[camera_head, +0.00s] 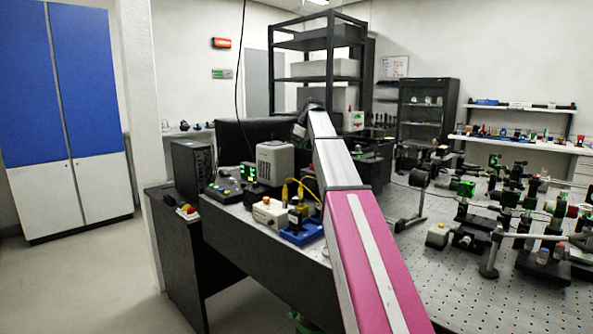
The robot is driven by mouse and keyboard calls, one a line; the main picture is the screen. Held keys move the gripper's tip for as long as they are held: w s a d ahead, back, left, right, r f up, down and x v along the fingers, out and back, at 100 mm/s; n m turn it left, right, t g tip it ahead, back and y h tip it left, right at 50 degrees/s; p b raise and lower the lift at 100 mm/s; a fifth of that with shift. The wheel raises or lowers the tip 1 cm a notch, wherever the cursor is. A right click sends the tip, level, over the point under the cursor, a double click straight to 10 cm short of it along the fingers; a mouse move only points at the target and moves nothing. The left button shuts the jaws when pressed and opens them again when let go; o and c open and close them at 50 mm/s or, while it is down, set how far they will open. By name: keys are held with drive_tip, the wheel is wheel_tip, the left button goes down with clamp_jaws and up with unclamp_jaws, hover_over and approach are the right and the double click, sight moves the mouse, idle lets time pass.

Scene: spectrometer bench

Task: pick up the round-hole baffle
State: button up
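I cannot pick out the round-hole baffle for sure in the head view. A black round part (419,177) on a post stands on the perforated optical table (437,283), right of my arm; I cannot tell whether it has a hole. My pink, white and grey arm reaches from the bottom centre up to the middle of the view and covers part of the bench. I cannot make out my gripper's fingers.
Left of my arm are a blue-based device (300,235), a white box with an orange button (270,214) and a grey-white unit (275,162). Many optical mounts crowd the table's right side. A black shelf rack (318,79) stands behind. Open floor (95,285) lies at left.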

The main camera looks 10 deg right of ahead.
drive_tip(key=shift+w+a+f, duration=0.1)
drive_tip(key=shift+f, duration=0.35)
clamp_jaws()
drive_tip(key=shift+r, duration=0.15)
